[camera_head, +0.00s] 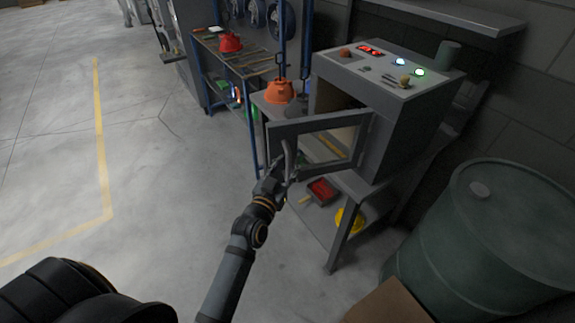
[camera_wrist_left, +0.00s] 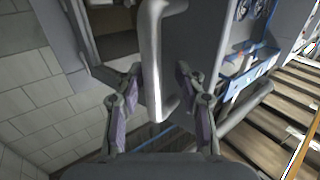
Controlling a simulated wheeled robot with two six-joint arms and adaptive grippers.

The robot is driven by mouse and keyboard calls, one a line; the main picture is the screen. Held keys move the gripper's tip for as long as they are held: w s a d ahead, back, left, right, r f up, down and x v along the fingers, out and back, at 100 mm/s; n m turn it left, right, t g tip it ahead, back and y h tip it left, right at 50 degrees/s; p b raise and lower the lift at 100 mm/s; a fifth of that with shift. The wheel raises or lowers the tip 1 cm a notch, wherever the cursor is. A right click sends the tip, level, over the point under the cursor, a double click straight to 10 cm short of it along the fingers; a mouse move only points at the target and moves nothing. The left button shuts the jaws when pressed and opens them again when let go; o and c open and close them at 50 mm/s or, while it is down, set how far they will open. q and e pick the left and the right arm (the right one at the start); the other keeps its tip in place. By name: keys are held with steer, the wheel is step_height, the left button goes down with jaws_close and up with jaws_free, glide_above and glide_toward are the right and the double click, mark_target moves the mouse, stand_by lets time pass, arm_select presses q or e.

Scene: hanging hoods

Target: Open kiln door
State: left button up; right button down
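The grey kiln (camera_head: 405,120) stands on a table at the right, with lit controls on its sloping top. Its framed, windowed door (camera_head: 325,123) stands partly open, swung out to the left, with a dark gap into the chamber. The upright door handle (camera_head: 290,155) is on the door's free edge. My left gripper (camera_head: 283,174) is at this handle. In the left wrist view, the pale curved handle (camera_wrist_left: 152,55) runs between my two fingers. The fingers are apart, with a gap visible on each side of the handle. My right gripper is not in view.
A green drum (camera_head: 485,225) and a cardboard box (camera_head: 388,304) stand at the lower right. A red tray (camera_head: 321,191) and a yellow item (camera_head: 349,219) lie on the lower shelf. An orange hood (camera_head: 279,92) is left of the kiln. The floor at left is clear.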

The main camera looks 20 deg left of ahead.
arm_select(q)
steer(key=shift+d, duration=0.1)
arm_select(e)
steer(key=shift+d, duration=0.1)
arm_select(q)
steer(key=s, duration=0.7)
steer(key=shift+s, duration=0.15)
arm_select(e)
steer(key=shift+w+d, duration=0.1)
